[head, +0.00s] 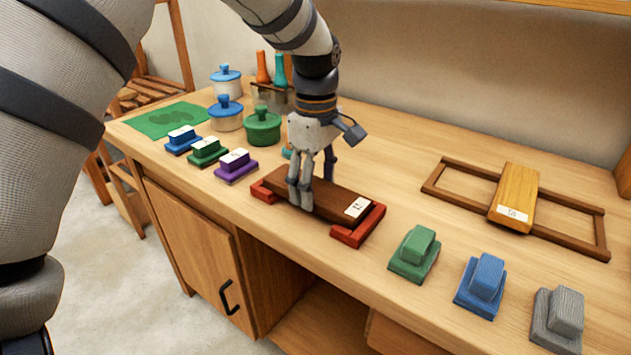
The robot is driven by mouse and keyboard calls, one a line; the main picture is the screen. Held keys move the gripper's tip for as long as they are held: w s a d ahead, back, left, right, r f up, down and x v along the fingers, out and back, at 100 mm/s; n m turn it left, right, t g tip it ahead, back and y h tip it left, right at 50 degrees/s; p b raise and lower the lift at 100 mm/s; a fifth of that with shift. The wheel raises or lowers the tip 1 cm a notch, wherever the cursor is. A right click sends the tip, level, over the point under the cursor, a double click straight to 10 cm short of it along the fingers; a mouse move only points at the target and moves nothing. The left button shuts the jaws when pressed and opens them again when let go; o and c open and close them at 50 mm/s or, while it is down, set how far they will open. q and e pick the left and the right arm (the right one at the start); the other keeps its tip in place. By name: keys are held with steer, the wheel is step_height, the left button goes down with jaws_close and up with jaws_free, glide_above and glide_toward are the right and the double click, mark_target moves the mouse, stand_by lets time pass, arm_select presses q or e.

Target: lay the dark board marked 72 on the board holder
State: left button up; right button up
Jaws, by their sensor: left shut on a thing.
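The dark brown board (334,200) lies level across a red holder (362,233), whose end pieces show at both ends. Its white label, at the right end, is small and turned, so I cannot read the number surely. My left gripper (314,188) points down over the board's left half and is shut on it, one finger on the near side and one on the far side. A brown rail frame (447,195) lies to the right, with a yellow-brown labelled board (516,186) across it. My right gripper is out of view.
Green (414,254), blue (480,285) and grey (557,319) blocks stand along the front right. Blue, green and purple labelled blocks (236,165) stand at left, near lidded pots (262,127) and a green mat (165,120). The counter between the red holder and rail frame is clear.

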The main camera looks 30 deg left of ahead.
arm_select(q)
steer(key=shift+f, duration=0.2)
stand_by(0.6)
steer(key=o, duration=1.4)
steer(key=shift+c, duration=0.2)
steer(key=shift+o, duration=0.4)
steer(key=shift+o, duration=1.3)
steer(key=shift+r, duration=3.45)
